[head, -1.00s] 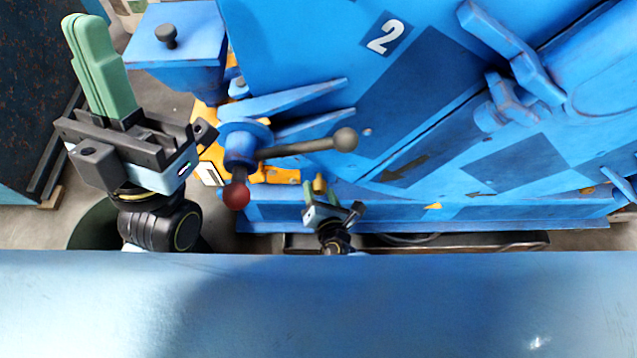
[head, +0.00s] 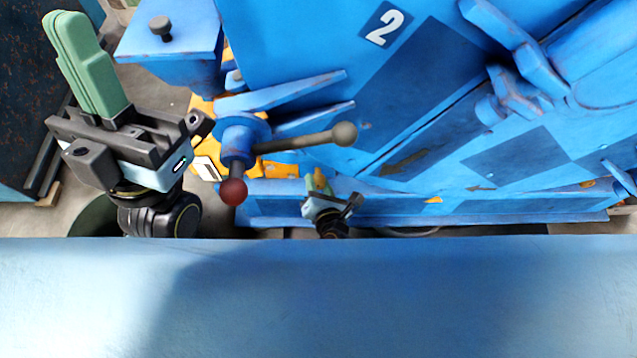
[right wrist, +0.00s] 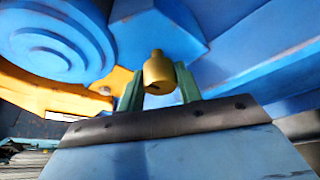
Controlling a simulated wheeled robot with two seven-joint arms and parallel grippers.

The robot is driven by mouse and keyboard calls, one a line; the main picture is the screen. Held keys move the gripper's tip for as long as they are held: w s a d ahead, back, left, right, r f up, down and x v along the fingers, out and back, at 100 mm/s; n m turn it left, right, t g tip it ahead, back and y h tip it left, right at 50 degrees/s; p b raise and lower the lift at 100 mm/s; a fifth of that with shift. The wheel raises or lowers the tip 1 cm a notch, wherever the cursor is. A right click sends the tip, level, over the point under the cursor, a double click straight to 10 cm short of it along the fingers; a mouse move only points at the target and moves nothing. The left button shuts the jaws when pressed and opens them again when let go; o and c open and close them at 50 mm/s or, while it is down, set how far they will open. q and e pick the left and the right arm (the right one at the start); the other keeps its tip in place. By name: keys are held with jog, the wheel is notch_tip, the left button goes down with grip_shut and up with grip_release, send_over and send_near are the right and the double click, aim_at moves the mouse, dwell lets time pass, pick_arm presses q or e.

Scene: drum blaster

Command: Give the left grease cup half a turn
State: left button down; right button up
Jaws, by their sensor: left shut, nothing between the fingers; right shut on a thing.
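The grease cup (right wrist: 158,72) is a small brass-yellow cap in the right wrist view. It sits between the two green fingers of my right gripper (right wrist: 159,88), which is shut on it. In the head view the brass cup (head: 319,178) shows small at the fingertips of my right gripper (head: 318,187), low at the foot of the blue machine. My left gripper (head: 82,62) is at the far left, its green fingers together and empty, pointing up and away from the cup.
A blue machine panel marked 2 (head: 385,24) fills the back. A lever with a grey knob (head: 344,134) and a red knob (head: 233,191) stands between my grippers. A blue box (head: 170,35) is behind my left gripper. A wide blue surface (head: 320,300) crosses the front.

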jog(key=shift+f+m+t+y, duration=0.1)
jog(key=shift+m+t+y, duration=0.4)
jog(key=shift+m, duration=0.75)
jog(key=shift+m+t+y, duration=0.2)
jog(key=shift+m+y, duration=0.6)
jog(key=shift+m, duration=0.45)
jog(key=o, duration=1)
jog(key=shift+d, duration=0.1)
